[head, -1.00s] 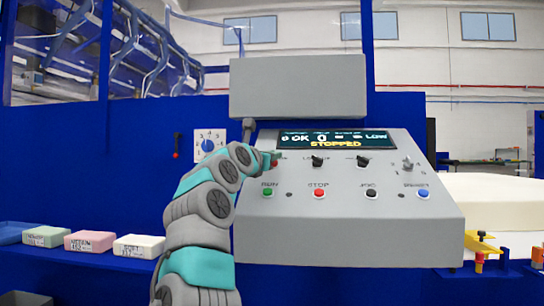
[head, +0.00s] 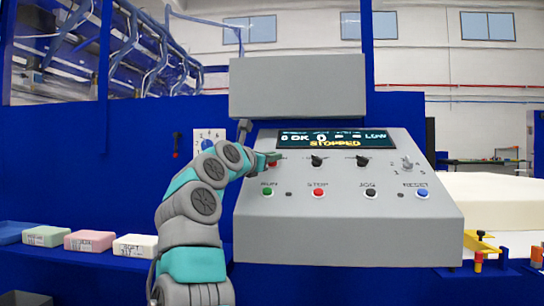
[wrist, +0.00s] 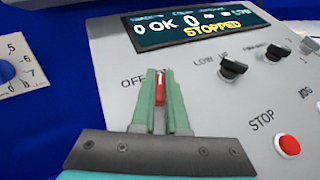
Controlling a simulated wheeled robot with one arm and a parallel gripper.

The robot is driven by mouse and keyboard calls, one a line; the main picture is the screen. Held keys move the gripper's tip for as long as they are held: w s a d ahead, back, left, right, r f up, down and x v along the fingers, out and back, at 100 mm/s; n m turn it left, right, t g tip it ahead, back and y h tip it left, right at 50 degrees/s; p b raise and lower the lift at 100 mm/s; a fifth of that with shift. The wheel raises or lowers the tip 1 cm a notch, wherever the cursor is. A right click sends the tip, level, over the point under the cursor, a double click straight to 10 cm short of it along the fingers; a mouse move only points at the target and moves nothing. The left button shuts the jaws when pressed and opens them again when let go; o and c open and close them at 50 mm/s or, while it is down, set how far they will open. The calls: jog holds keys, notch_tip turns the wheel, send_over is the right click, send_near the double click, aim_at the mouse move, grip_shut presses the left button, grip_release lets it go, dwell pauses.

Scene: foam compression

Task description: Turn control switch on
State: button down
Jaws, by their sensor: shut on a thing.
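The control switch is a red lever (wrist: 159,90) on the sloped grey control panel (head: 340,240), next to an "OFF" label in the wrist view. My gripper (wrist: 160,105) has its two green fingers closed around the red lever, one on each side. In the head view my gripper (head: 268,158) reaches the panel's upper left, and its fingers mostly hide the switch there. The dark display (head: 335,139) above reads "STOPPED" in yellow.
Two black knobs (head: 317,160) (head: 362,160) and a grey selector (head: 407,164) sit right of the switch. Below are the green RUN (head: 268,190), red STOP (head: 318,191), black JOG (head: 371,192) and blue RESET (head: 422,192) buttons. Foam blocks (head: 89,240) lie on the left ledge.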

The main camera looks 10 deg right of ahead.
jog(key=shift+w+d+f, duration=0.1)
jog(key=shift+f, duration=0.2)
jog(key=c, duration=0.9)
grip_release()
jog(key=shift+w, duration=0.1)
jog(key=shift+r, duration=0.1)
jog(key=shift+b+v, duration=0.55)
jog(key=shift+v, duration=3.45)
